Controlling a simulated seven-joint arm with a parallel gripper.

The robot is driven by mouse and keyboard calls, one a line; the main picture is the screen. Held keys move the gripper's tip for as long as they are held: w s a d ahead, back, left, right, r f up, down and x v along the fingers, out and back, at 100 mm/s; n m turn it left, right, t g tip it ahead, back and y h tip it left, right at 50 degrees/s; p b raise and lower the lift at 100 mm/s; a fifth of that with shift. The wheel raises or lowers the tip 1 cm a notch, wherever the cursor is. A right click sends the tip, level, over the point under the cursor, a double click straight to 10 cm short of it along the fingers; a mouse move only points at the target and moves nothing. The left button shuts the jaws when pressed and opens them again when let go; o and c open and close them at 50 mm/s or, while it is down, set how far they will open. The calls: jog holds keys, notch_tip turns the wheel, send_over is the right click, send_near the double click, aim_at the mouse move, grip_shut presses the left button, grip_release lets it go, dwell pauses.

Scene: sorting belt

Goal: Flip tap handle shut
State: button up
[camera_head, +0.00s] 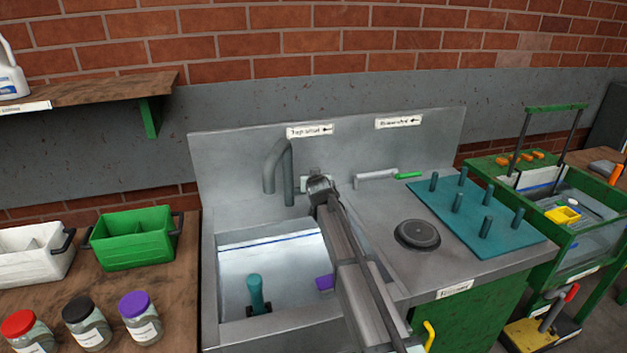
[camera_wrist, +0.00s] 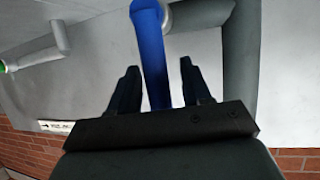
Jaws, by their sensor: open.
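The tap handle is a blue lever (camera_wrist: 151,50) in the wrist view. It runs from a rounded pivot at the top down between my fingers. My gripper (camera_wrist: 159,70) is open, with one dark finger on each side of the lever; I cannot tell whether either touches it. In the head view my gripper (camera_head: 319,187) is at the sink's back wall, right of the grey tap spout (camera_head: 271,172), and my arm hides the blue lever. The spout also shows at the right of the wrist view (camera_wrist: 240,65). A label with an arrow (camera_head: 309,131) is above the tap.
The sink basin (camera_head: 268,238) holds a teal-handled item (camera_head: 256,293) and a purple block (camera_head: 325,282). Right of my gripper is a grey pipe with a green lever (camera_head: 408,175).

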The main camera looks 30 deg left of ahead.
jog(key=v, duration=1.3)
jog(key=shift+s+d, duration=0.1)
